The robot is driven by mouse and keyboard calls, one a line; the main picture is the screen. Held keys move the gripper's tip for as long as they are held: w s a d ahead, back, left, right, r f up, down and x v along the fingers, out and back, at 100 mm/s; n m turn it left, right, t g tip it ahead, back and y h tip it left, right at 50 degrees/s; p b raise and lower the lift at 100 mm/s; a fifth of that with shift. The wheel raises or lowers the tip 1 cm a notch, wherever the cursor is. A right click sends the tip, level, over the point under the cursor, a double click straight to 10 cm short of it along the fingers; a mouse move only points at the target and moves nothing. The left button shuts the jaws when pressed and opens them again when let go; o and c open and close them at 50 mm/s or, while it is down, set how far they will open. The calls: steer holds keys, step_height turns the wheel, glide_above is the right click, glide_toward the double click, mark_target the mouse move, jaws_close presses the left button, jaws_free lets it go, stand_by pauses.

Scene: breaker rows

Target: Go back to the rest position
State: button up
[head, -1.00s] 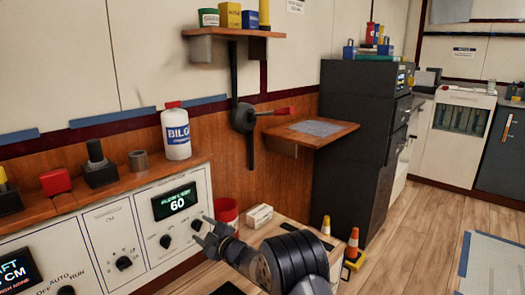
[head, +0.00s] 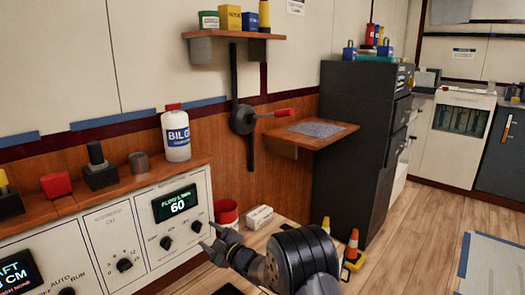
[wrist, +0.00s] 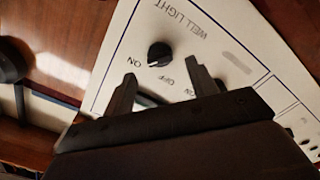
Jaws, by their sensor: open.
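My gripper (head: 209,238) is in front of the white control panel (head: 97,236) in the head view, low and right of its right-hand knob (head: 196,226). In the wrist view, my gripper (wrist: 160,85) has its two fingers spread with nothing between them. A black knob (wrist: 159,54) beside the words "WELL LIGHT", "ON" and "OFF" shows just beyond the fingertips, apart from them. The display (head: 175,204) above the knobs reads 60.
A wooden ledge (head: 136,181) above the panel holds a white bottle (head: 176,138), a red block and black switches. A fold-out shelf (head: 305,135) and dark cabinet (head: 350,150) are right. Open floor lies beyond.

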steer(key=b+x, duration=0.1)
steer(key=x, duration=0.4)
steer(key=n+b, duration=0.3)
steer(key=n, duration=0.3)
steer(key=shift+f, duration=0.1)
steer(key=p, duration=0.2)
glide_toward(200, 230)
steer(key=d, duration=0.2)
steer(key=shift+s+r+m+h, duration=0.15)
steer(key=shift+s+m+h, duration=0.1)
steer(key=shift+s, duration=0.3)
steer(key=shift+s+r+m+h, duration=0.2)
steer(key=shift+s+m+h, duration=0.05)
steer(key=shift+s, duration=0.25)
